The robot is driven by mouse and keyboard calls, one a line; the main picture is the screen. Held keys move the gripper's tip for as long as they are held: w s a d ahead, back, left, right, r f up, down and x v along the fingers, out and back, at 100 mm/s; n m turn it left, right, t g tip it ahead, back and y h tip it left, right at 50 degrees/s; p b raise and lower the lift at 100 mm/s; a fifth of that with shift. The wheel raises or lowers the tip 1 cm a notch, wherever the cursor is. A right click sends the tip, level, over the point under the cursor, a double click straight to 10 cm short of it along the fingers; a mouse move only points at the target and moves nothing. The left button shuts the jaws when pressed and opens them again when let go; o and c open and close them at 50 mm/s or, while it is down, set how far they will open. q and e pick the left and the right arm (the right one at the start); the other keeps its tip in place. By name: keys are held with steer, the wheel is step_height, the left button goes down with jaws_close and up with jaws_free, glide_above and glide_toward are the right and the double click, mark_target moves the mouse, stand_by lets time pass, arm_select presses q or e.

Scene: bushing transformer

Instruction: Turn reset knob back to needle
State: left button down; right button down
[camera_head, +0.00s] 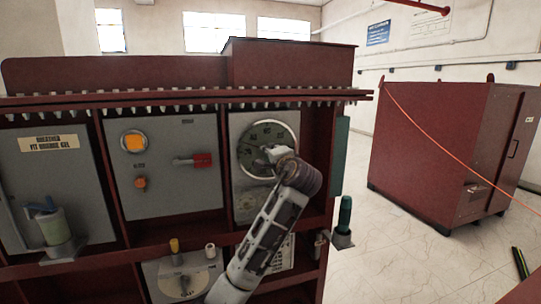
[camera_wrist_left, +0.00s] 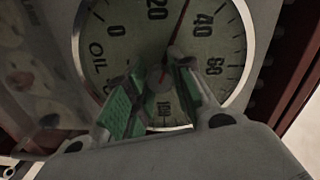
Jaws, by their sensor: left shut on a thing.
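The round oil gauge (camera_head: 262,133) with a dark green face and white rim is on the grey panel at the right of the red cabinet. In the left wrist view the gauge face (camera_wrist_left: 215,45) fills much of the picture. Its thin red needle (camera_wrist_left: 181,22) points between 20 and 40. The reset knob (camera_wrist_left: 162,77) is at the gauge's centre, partly hidden by the fingers. My left gripper (camera_head: 271,154) is at the gauge; in the wrist view its green-padded fingers (camera_wrist_left: 160,88) are shut on the knob from both sides. My right gripper is not in view.
Below are a dial (camera_head: 184,284) and small posts. A green bottle-like part (camera_head: 345,214) stands at right. A separate red cabinet (camera_head: 440,150) stands beyond open floor.

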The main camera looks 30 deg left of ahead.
arm_select(q)
steer(key=c, duration=1.2)
jaws_free()
steer(key=v, duration=1.2)
steer(key=shift+f, duration=0.1)
